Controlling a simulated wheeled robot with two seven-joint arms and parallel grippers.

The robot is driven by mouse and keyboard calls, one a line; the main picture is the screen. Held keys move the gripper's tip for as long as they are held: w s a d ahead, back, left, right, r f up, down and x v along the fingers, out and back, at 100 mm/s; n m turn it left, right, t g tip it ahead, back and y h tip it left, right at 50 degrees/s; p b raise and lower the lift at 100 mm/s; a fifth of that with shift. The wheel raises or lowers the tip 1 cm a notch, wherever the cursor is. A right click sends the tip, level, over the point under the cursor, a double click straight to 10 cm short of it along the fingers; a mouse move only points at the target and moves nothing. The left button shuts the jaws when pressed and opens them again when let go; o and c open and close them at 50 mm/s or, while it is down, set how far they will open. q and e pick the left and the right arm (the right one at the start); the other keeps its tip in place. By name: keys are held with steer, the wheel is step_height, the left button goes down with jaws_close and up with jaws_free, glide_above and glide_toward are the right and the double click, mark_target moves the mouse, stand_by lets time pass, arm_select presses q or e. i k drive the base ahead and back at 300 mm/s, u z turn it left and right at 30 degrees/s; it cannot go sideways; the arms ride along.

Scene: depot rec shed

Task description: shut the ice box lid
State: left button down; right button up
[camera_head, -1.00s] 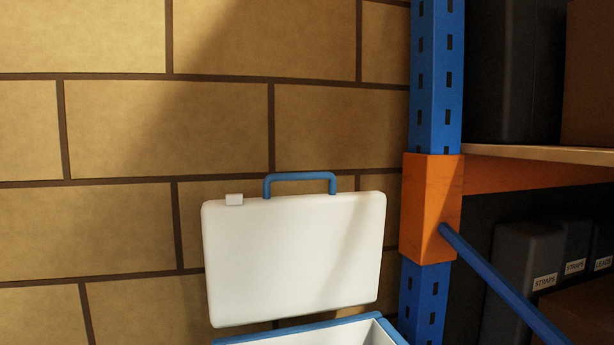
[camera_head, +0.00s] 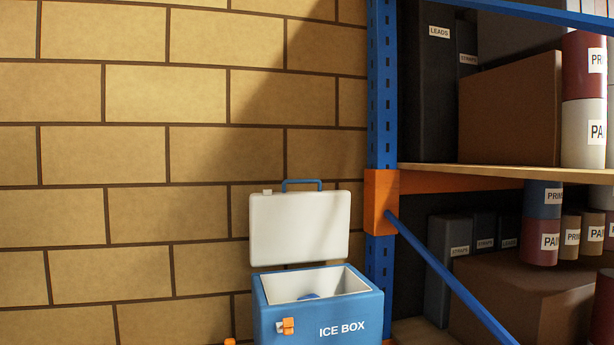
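The ice box (camera_head: 300,320) is blue with a white liner, an orange latch (camera_head: 286,326) on its front and the words ICE BOX. It stands at the bottom of the head view against the brick wall, its lower part cut off by the picture edge. Its white lid (camera_head: 300,228) stands open and upright behind the box, with a blue handle (camera_head: 301,183) on its top edge. Something blue (camera_head: 310,296) shows inside the box. Neither of my grippers is in view.
A shelf rack with a blue post (camera_head: 381,90) and an orange bracket (camera_head: 381,202) stands close to the right of the box. A blue diagonal brace (camera_head: 450,277) runs down rightward. The shelves hold boxes and paint cans (camera_head: 583,132). The brick wall at left is clear.

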mark_target(292, 228)
steer(key=z, duration=0.35)
steer(key=i, duration=1.05)
steer(key=z, duration=0.65)
steer(key=i, duration=0.5)
steer(key=u, duration=0.2)
